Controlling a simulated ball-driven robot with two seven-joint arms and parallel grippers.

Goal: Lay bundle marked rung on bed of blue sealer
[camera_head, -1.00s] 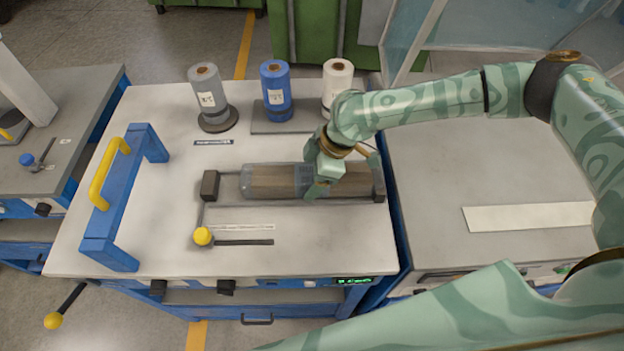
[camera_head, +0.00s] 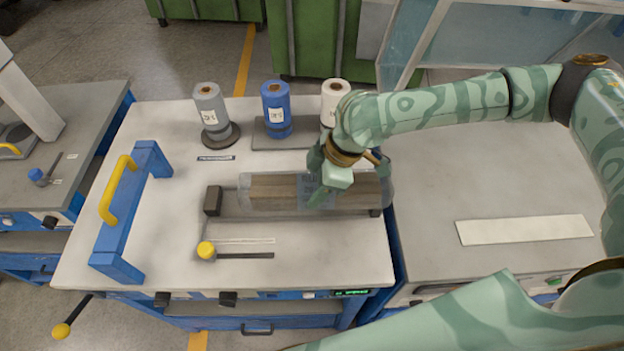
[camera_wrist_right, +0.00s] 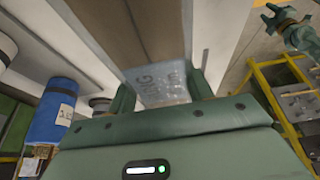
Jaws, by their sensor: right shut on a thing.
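The bundle (camera_head: 275,189) is a long brown wooden piece in clear film. Its grey label reads partly "NG" in the right wrist view (camera_wrist_right: 165,82). My right gripper (camera_head: 323,187) is shut around its middle. The bundle lies lengthwise over the bed (camera_head: 213,201) of the blue sealer (camera_head: 130,215), its right part past the bed's right end block. It seems slightly raised; I cannot tell whether it touches. My left gripper (camera_wrist_right: 272,16) shows small at the upper right of the wrist view, its fingers apart.
Grey (camera_head: 212,108), blue (camera_head: 276,105) and white (camera_head: 334,98) rolls stand behind the bed. A blue frame with a yellow handle (camera_head: 117,188) stands left. A yellow-knobbed lever (camera_head: 206,250) lies in front. A grey bench (camera_head: 490,185) with a pale strip is right.

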